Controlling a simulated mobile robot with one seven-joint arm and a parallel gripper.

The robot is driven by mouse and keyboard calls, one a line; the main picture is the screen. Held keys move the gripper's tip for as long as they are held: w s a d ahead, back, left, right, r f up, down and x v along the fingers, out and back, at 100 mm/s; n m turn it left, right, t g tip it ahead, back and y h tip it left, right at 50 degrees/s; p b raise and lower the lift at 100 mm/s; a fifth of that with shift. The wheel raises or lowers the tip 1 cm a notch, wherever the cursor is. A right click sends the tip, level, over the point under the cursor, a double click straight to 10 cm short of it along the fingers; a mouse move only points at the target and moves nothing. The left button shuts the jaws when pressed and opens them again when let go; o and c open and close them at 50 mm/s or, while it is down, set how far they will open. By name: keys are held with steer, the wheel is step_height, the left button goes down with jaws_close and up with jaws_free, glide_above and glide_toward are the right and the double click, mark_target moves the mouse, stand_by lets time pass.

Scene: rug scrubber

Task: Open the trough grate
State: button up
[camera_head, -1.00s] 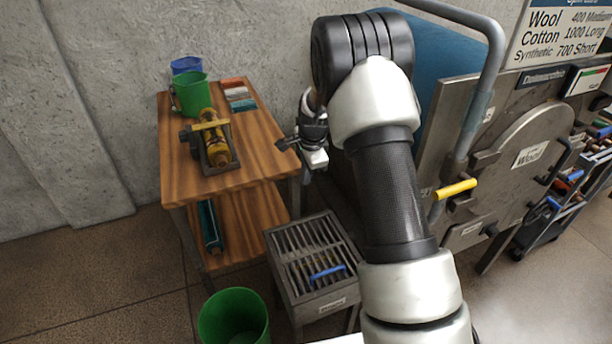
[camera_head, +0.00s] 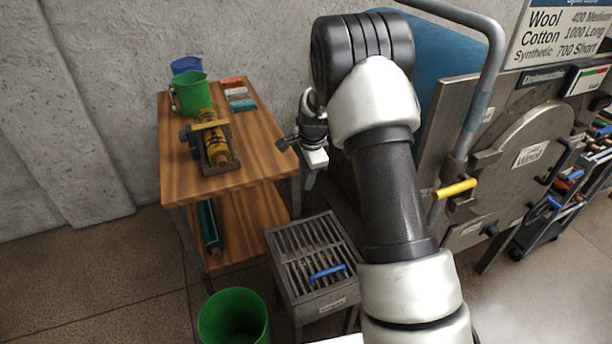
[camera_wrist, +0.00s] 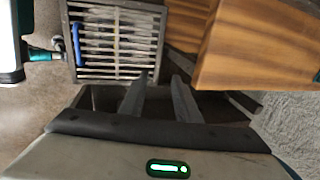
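The trough grate (camera_head: 310,246) is a set of dark metal bars on top of a grey trough (camera_head: 331,298), lying flat and closed. It has a blue handle (camera_head: 328,272) near its front edge. In the wrist view the grate (camera_wrist: 115,35) is at the upper left, with the blue handle (camera_wrist: 77,43) on its left side. My gripper (camera_head: 285,145) is beside the wooden table, above and behind the trough. In the wrist view my gripper's two fingers (camera_wrist: 158,88) are spread apart with nothing between them, short of the grate and to the right of its handle.
A wooden table (camera_head: 180,165) stands left of the trough, close to my gripper, and holds green and blue jugs. A green bucket (camera_head: 233,318) stands on the floor in front. The large metal machine (camera_head: 520,150) with a yellow-handled lever (camera_head: 455,189) is at the right.

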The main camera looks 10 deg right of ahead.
steer(key=a+p+v, duration=0.1)
steer(key=p+v, duration=0.1)
steer(key=v, duration=1.5)
steer(key=shift+d+r, duration=0.2)
steer(key=shift+d, duration=0.25)
